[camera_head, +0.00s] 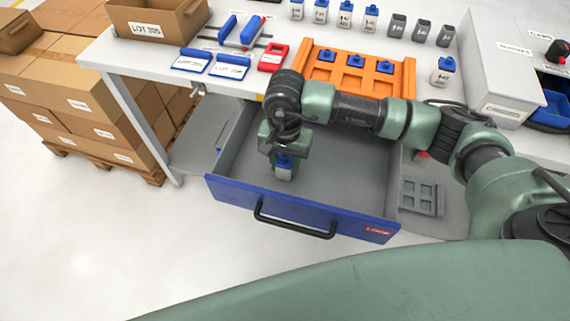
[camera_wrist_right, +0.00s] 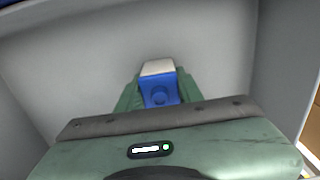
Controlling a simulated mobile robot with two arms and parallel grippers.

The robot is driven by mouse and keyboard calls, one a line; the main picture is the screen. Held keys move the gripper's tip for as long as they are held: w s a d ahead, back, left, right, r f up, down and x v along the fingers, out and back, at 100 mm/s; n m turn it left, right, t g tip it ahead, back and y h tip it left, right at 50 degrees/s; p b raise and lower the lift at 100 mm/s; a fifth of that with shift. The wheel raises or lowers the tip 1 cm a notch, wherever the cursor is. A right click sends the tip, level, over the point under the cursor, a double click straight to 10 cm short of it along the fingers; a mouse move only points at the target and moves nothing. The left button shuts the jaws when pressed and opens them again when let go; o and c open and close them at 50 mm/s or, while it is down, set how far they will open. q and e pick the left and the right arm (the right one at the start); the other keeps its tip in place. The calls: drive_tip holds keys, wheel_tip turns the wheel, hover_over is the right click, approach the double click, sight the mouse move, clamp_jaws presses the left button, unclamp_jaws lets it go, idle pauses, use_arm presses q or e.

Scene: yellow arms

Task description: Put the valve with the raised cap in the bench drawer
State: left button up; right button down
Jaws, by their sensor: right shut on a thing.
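The bench drawer (camera_head: 335,217) is pulled open, with a blue front and black handle. My right gripper (camera_head: 284,165) points down into it, close to the inside of the front panel. It is shut on a valve (camera_head: 284,174) with a blue cap and pale body. In the right wrist view, the blue cap and pale body of the valve (camera_wrist_right: 160,91) show between the green fingers. I cannot tell whether the valve touches the drawer floor. Another valve (camera_head: 442,72) with a blue cap stands on the bench, right of the orange rack. My left gripper is out of view.
The orange rack (camera_head: 322,76) on the bench holds several blue-capped parts. More valves (camera_head: 345,14) stand in a row behind it. Cartons (camera_head: 75,90) are stacked at left. The drawer looks otherwise empty.

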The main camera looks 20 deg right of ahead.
drive_tip(key=c, duration=0.9)
unclamp_jaws()
drive_tip(key=shift+f, duration=0.1)
drive_tip(key=shift+r, duration=0.35)
wheel_tip(320, 180, up, 12)
drive_tip(key=p, duration=0.5)
drive_tip(key=shift+f+p, duration=0.2)
drive_tip(key=shift+p, duration=0.2)
drive_tip(key=shift+r, duration=0.1)
